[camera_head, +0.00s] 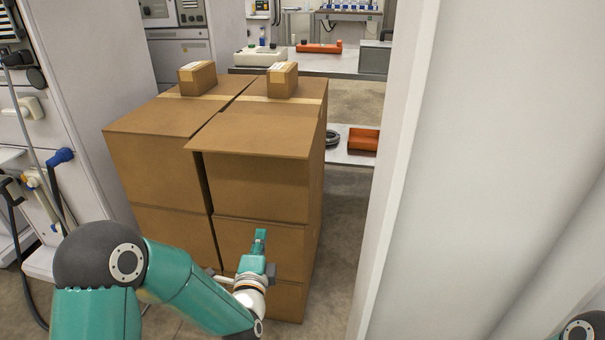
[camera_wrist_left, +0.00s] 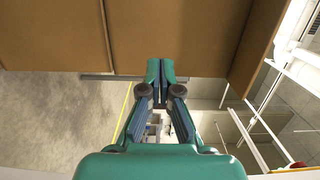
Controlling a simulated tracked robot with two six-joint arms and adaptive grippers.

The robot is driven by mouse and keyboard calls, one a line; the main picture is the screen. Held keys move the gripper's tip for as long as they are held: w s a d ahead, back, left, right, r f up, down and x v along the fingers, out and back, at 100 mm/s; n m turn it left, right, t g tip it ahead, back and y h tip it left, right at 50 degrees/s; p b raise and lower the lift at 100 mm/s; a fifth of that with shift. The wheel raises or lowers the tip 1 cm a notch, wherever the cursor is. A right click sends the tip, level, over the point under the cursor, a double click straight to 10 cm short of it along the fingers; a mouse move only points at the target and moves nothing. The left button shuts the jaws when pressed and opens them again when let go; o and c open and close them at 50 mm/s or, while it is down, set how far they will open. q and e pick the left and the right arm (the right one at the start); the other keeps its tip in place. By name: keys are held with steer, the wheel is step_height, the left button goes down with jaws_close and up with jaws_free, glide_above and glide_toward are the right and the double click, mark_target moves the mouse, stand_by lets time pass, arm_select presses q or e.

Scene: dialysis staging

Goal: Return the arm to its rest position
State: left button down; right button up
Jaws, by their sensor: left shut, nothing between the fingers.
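My left arm (camera_head: 180,280) comes in from the lower left in the head view. Its left gripper (camera_head: 260,238) is in front of the stacked brown cartons (camera_head: 255,185). In the left wrist view the gripper (camera_wrist_left: 160,70) has its two teal fingers together, with nothing between them. The cartons (camera_wrist_left: 180,35) fill the upper part of that view behind the fingertips. Whether the fingertips touch the cardboard I cannot tell. Of my right arm only a joint (camera_head: 582,330) shows at the lower right corner; its gripper is out of view.
Two small boxes (camera_head: 198,78) (camera_head: 283,80) lie on top of the cartons. A white machine with hoses (camera_head: 60,156) stands at the left. A pale wall or panel (camera_head: 490,170) fills the right. Open floor (camera_head: 345,235) lies between cartons and panel. A bench (camera_head: 335,62) stands behind.

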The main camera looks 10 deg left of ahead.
arm_select(q)
steer(key=s+d+f+n+g+h, duration=0.15)
steer(key=s+f+g, duration=0.3)
steer(key=f, duration=0.65)
steer(key=s+f+n+g+h, duration=0.25)
steer(key=s+f, duration=0.25)
steer(key=f, duration=0.5)
steer(key=s+d+f+n+g+h, duration=0.1)
steer(key=s+d+f+n+g, duration=0.2)
steer(key=s+n, duration=0.3)
steer(key=s+d+f+n+g+h, duration=0.1)
steer(key=s+d+f+n+g, duration=0.2)
steer(key=s, duration=0.4)
steer(key=s+d+f+n+g+h, duration=0.1)
steer(key=s+d+f+n+g, duration=0.15)
steer(key=s+n+g, duration=0.35)
step_height(320, 180, up, 30)
steer(key=m+t+p, duration=0.1)
steer(key=p, duration=3)
steer(key=shift+s+a+t, duration=0.35)
steer(key=shift+s+t, duration=0.05)
